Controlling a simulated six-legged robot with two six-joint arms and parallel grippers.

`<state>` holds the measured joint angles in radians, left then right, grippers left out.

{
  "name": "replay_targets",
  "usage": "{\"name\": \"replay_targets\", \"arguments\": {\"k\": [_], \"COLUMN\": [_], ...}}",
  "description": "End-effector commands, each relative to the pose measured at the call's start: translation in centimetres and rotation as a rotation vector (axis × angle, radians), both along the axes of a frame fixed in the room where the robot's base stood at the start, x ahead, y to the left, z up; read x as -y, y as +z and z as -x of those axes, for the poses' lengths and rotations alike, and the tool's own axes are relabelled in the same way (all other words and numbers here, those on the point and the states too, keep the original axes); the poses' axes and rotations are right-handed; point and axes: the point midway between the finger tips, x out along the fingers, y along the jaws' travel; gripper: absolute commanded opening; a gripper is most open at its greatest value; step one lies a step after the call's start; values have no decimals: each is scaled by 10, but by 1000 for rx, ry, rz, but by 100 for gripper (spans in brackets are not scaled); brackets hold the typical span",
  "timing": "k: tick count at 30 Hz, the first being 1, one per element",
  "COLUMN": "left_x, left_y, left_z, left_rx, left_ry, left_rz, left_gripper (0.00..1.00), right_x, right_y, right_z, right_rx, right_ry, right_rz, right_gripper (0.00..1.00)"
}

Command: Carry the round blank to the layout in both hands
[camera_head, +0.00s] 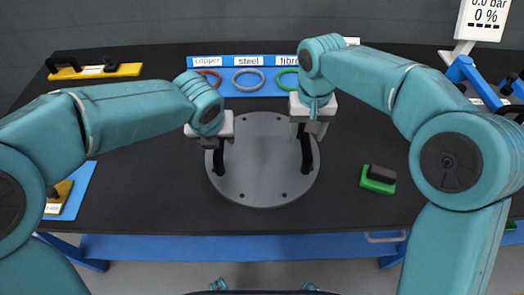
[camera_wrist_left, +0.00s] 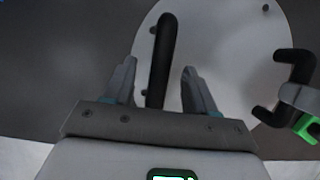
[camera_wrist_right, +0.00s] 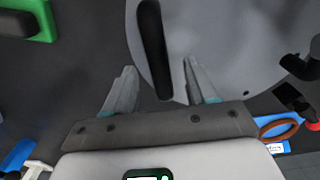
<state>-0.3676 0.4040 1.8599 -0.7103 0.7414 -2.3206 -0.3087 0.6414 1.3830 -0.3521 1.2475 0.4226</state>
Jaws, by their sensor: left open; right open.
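The round blank (camera_head: 262,180) is a grey disc lying flat on the dark table, with small holes near its rim and a black handle on each side. My left gripper (camera_head: 221,147) is over the left handle (camera_head: 219,160). In the left wrist view its open fingers (camera_wrist_left: 160,90) stand either side of that black handle (camera_wrist_left: 160,60). My right gripper (camera_head: 312,138) is at the right handle (camera_head: 306,155). In the right wrist view its open fingers (camera_wrist_right: 160,88) stand either side of the handle (camera_wrist_right: 154,50). I cannot tell whether the fingers touch the handles.
Behind the blank is a blue board (camera_head: 225,91) with rings labelled copper, steel and fibre. A yellow tool (camera_head: 95,72) lies back left. A green block with a black grip (camera_head: 378,180) lies right of the blank. A gauge sign (camera_head: 483,18) stands back right.

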Motion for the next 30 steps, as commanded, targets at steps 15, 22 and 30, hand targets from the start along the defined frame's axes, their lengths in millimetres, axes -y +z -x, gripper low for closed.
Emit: {"name": "replay_targets", "arguments": {"k": [15, 22, 30], "left_x": [0, 0, 0], "left_y": [-39, -38, -38], "left_z": [-16, -16, -16], "left_rx": [1, 1, 1], "left_ry": [-1, -1, -1], "left_rz": [0, 0, 0], "left_gripper": [56, 34, 0], "right_x": [0, 0, 0], "right_y": [-42, -41, -42], "right_z": [0, 0, 0], "right_rx": [0, 0, 1], "right_ry": [-1, 0, 0], "right_rz": [0, 0, -1], "right_gripper": [56, 34, 0]}}
